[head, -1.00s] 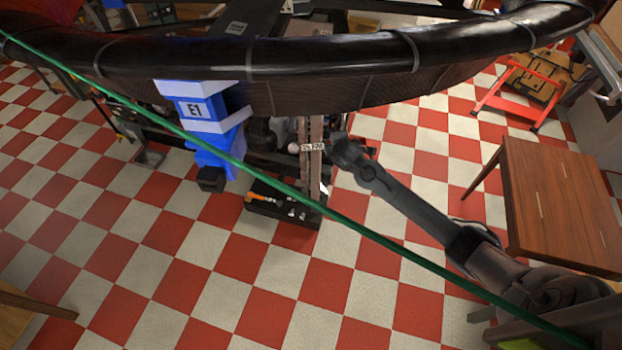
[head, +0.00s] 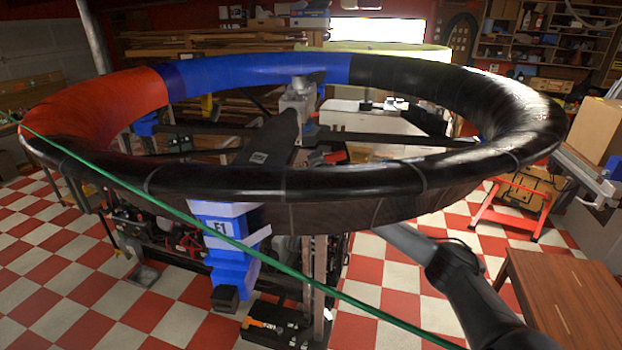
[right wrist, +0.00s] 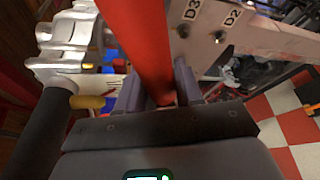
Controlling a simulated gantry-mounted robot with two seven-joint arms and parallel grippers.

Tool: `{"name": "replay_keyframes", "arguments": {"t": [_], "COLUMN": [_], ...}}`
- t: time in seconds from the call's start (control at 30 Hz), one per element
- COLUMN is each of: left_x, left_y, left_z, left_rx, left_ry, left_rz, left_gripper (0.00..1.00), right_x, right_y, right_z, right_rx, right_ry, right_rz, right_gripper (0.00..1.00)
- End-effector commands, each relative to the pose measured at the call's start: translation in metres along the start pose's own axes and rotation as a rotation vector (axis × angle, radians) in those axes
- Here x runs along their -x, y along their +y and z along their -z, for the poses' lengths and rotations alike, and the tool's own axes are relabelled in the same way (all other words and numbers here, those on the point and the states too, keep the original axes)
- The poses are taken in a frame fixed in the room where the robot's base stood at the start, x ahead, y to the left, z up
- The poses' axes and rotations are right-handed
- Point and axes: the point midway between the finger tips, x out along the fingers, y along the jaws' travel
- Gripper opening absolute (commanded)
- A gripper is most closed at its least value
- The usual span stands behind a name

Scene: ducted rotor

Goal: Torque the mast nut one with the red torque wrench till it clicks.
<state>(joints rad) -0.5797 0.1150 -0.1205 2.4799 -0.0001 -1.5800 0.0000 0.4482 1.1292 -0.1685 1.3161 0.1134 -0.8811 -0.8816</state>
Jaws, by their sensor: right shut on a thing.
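In the right wrist view a thick red bar, which looks like the handle of the red torque wrench (right wrist: 140,40), runs up between the fingers of my right gripper (right wrist: 160,88). The gripper is shut on it. The wrench's head is outside the picture. In the head view the right arm reaches behind the black duct rim, so its gripper is hidden there. The grey mast hub (head: 298,98) stands inside the ring. Mast nut one cannot be made out. My left gripper is in no view.
The large ring duct (head: 440,178), red, blue and black, spans the head view. A green line (head: 300,275) crosses in front. A blue block marked E1 (head: 228,235) sits under the rim. A wooden table (head: 555,300) stands right. Panel labels D3 and D2 show beside the right gripper.

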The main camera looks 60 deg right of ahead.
Motion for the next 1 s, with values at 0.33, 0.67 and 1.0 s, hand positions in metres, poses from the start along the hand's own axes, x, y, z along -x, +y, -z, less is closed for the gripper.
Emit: {"name": "replay_keyframes", "arguments": {"t": [0.33, 0.67, 1.0], "left_x": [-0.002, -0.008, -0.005], "left_y": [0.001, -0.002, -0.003], "left_z": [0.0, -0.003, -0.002], "left_rx": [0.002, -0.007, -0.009], "left_ry": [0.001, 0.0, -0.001], "left_rz": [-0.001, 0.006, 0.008], "left_gripper": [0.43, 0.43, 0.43], "right_x": [-0.012, -0.045, -0.047], "right_y": [0.002, 0.002, 0.004], "right_z": [-0.006, -0.019, -0.02], "right_rx": [0.002, -0.001, 0.005], "right_ry": [-0.01, -0.01, -0.008], "right_rz": [-0.022, -0.021, -0.022], "right_gripper": [0.0, 0.0, 0.0]}}
